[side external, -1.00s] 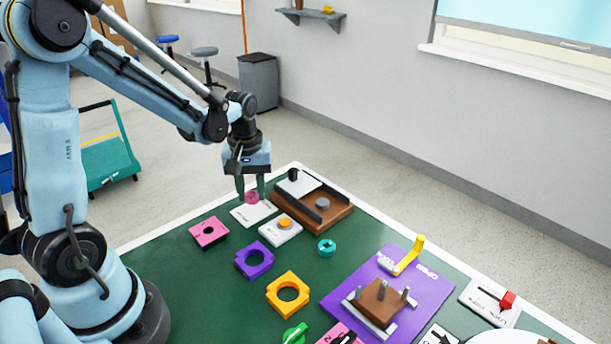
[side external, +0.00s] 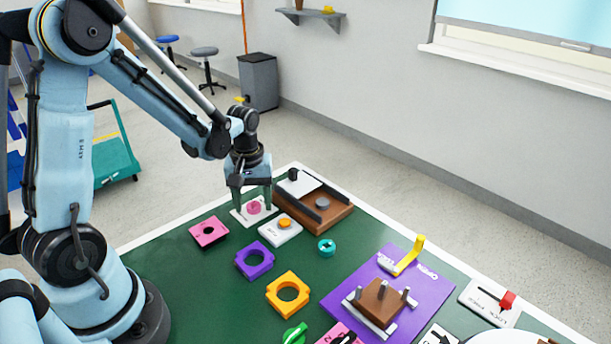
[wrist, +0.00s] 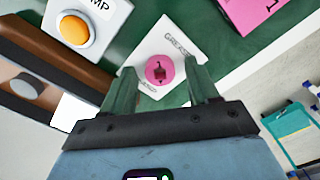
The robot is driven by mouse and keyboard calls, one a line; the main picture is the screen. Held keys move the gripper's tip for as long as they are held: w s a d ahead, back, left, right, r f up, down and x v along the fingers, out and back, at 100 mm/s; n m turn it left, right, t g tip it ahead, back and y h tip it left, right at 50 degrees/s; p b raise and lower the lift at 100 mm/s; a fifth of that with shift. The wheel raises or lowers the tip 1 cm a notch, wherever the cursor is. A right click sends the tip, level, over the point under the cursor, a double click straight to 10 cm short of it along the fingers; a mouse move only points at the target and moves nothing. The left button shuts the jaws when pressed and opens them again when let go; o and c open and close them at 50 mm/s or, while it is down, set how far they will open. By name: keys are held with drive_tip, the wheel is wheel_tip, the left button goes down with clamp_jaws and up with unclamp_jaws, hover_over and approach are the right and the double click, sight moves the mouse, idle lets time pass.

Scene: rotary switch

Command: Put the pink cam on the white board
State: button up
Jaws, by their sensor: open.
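The pink cam (side external: 254,207) is a small round disc with a darker raised middle. It lies on the white board (side external: 240,216), a pale tilted square plate at the far left of the green table. The wrist view also shows the cam (wrist: 159,70) near the middle of the board (wrist: 172,36). My gripper (side external: 253,208) points down over the board, its two green fingers open on either side of the cam. In the wrist view there is a gap between the cam and the fingers (wrist: 162,68).
A white plate with an orange button (side external: 284,224) and a brown base with black rails (side external: 325,218) stand close right. A pink square with a hole (side external: 209,231), a purple ring (side external: 254,260) and a teal knob (side external: 326,247) lie nearer. Green table between them is bare.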

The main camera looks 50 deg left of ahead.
drive_tip(key=shift+r, duration=0.1)
wheel_tip(320, 180, up, 12)
drive_tip(key=s+d+m+t, duration=0.2)
drive_tip(key=d+m+t, duration=0.1)
drive_tip(key=d+m, duration=0.2)
drive_tip(key=s+d+r+m+t, duration=0.1)
drive_tip(key=s+d+m+t, duration=0.1)
drive_tip(key=d+m+t, duration=0.2)
drive_tip(key=shift+s+d+m, duration=0.25)
drive_tip(key=shift+d+m, duration=0.25)
drive_tip(key=shift+m, duration=0.3)
drive_tip(key=shift+r, duration=0.1)
idle(0.5)
